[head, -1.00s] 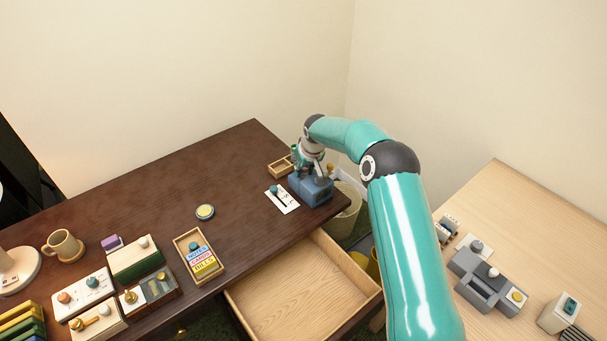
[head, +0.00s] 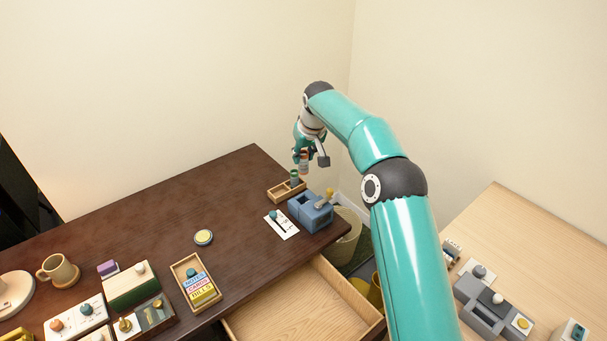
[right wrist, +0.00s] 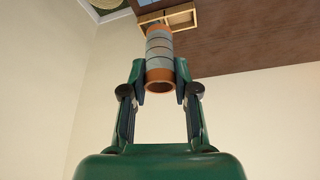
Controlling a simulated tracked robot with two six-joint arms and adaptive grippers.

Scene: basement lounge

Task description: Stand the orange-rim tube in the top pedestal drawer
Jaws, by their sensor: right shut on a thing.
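The tube with orange rims and grey bands (right wrist: 160,58) is between the fingers of my right gripper (right wrist: 160,82), which is shut on it. In the head view my right gripper (head: 304,152) holds the tube (head: 304,163) in the air near the table's far right corner, above the small wooden tray. The open drawer (head: 305,307) is at the table's front, below and nearer than the gripper. Its visible floor is bare, and its near part is cut off by the frame. My left gripper is not in view.
A blue block with openings (head: 318,216) stands beside the small wooden tray (head: 275,192), which has a teal-topped item (head: 295,177) at it. A white card (head: 283,226) and a wooden tray with labels (head: 179,270) lie nearby. A bin (head: 347,238) stands beyond the table edge.

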